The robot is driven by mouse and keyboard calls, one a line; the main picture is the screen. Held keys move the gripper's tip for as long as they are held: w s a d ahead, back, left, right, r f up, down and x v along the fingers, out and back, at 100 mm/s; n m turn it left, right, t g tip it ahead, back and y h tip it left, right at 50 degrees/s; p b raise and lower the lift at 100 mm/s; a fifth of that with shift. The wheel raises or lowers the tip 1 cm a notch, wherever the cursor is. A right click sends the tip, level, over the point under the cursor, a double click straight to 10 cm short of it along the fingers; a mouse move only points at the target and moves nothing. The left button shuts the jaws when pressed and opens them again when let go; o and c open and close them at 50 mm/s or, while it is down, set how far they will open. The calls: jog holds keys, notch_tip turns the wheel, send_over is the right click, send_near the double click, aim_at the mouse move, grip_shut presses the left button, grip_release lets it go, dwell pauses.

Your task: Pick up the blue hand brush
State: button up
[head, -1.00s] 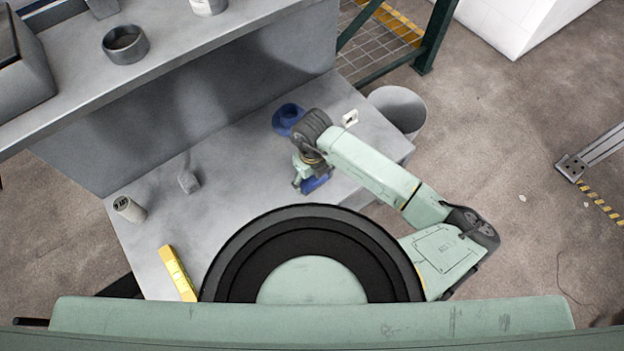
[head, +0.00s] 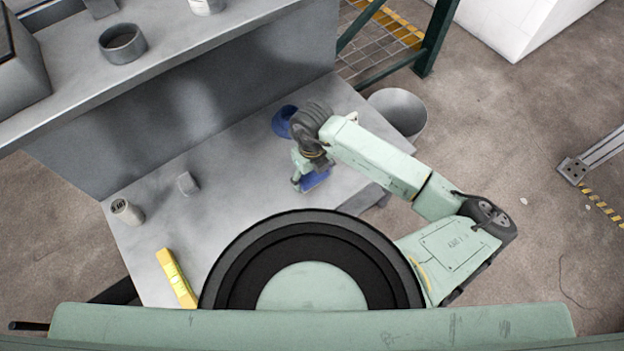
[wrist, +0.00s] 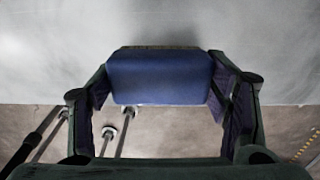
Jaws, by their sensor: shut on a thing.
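The blue hand brush (head: 316,179) is at my gripper (head: 306,181), over the right part of the grey workbench (head: 235,185). In the wrist view, the blue brush (wrist: 160,77) fills the space between the two fingers of my gripper (wrist: 160,95). The fingers are shut on it, one at each side. The bench edge runs below the brush in that view, with floor beyond. My wrist hides part of the brush in the head view. I cannot tell how far it is above the bench.
A blue round object (head: 284,121) lies behind my wrist. A yellow level (head: 176,278), a labelled can (head: 127,211) and a small grey block (head: 188,183) are on the left of the bench. A grey bin (head: 399,112) stands at its right end. The bench middle is clear.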

jog(key=s+a+b, duration=0.1)
jog(key=s, duration=0.3)
jog(key=s+b, duration=0.1)
jog(key=s, duration=0.3)
jog(key=s+a+b, duration=0.1)
jog(key=s+b, duration=0.1)
jog(key=s, duration=0.3)
jog(key=shift+a+r, duration=0.3)
jog(key=shift+r, duration=0.1)
jog(key=s+p, duration=0.1)
jog(key=p, duration=0.1)
jog(key=s+p, duration=0.1)
jog(key=shift+s+a+r, duration=0.35)
jog(key=o, duration=0.6)
jog(key=shift+c, duration=0.2)
jog(key=c, duration=0.4)
